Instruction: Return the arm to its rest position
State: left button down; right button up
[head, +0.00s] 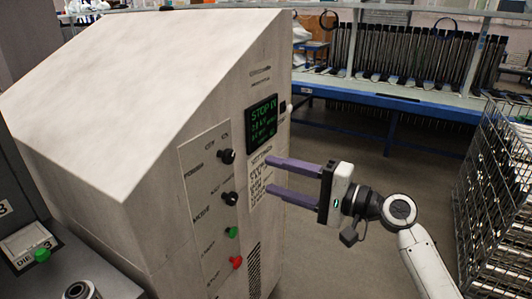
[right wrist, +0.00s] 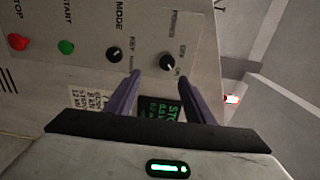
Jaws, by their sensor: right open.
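My right gripper (head: 268,175) reaches in from the right in the head view, its two purple fingers apart and nothing between them. The fingers point at the front panel of a large white machine (head: 130,90), beside its labels and below its green-lit screen (head: 262,122). In the right wrist view the open fingers (right wrist: 156,95) point toward the panel, with the screen (right wrist: 160,112) partly visible between them. I cannot tell whether the fingertips touch the panel. My left gripper is not in view.
The panel carries black knobs (head: 227,156), a green button (head: 232,232) and a red button (head: 236,262). A wire rack (head: 497,200) stands at the right, close to my right arm. A blue bench (head: 390,101) runs along the back. The floor between is clear.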

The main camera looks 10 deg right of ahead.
jog(key=s+d+f+n+h, duration=0.15)
jog(key=s+f+h, duration=0.3)
jog(key=f, duration=0.85)
jog(key=s+d+f+n+h, duration=0.1)
jog(key=s+d+f+h, duration=0.15)
jog(key=s+f, duration=0.75)
jog(key=s+d+f+n+g+h, duration=0.1)
jog(key=s+d+f+n+h, duration=0.1)
jog(key=s+f, duration=0.6)
jog(key=s+d+f+n+g+h, duration=0.1)
jog(key=s+f+n+h, duration=0.1)
jog(key=s+f+n, duration=0.3)
jog(key=s+f, duration=0.3)
jog(key=s, duration=0.1)
jog(key=shift+d+f+h, duration=0.15)
jog(key=shift+d+h, duration=0.2)
jog(key=shift+h, duration=0.05)
